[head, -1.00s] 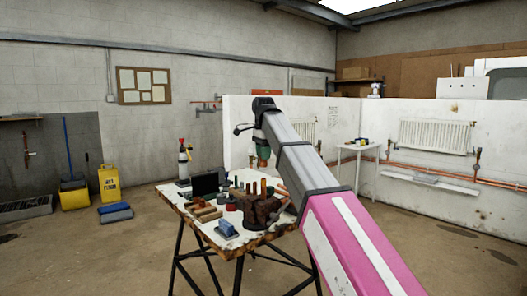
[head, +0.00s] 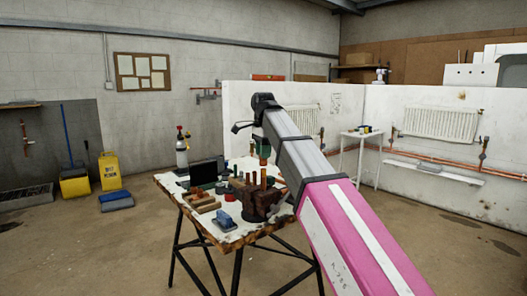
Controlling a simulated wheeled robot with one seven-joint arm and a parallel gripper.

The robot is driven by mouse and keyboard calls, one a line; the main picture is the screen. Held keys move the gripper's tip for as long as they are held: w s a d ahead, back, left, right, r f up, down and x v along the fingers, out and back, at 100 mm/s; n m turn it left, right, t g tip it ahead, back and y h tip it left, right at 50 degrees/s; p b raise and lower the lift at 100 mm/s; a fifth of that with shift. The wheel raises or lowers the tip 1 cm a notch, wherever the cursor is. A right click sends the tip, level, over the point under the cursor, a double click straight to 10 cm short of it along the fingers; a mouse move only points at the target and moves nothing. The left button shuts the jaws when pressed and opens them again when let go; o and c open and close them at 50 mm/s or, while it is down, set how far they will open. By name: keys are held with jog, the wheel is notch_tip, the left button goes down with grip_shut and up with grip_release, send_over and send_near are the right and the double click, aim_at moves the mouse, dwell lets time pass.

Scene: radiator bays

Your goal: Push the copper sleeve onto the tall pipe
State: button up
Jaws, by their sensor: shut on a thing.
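My gripper (head: 263,158) hangs from the end of my arm over the workbench (head: 228,238), pointing down. It is shut on the copper sleeve, which is small and mostly hidden by the fingers. Directly below, a copper-coloured tall pipe (head: 263,180) stands upright in a dark brown block (head: 262,207) on the bench. The gripper's lower end is close above or at the pipe's top. I cannot tell from this view whether the sleeve is around the pipe.
A white partition wall (head: 350,110) with radiators stands behind.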

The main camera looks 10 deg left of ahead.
jog(key=shift+f, duration=0.25)
jog(key=shift+f, duration=0.1)
jog(key=shift+f, duration=0.5)
dwell(0.4)
jog(key=shift+f, duration=0.8)
jog(key=o, duration=1)
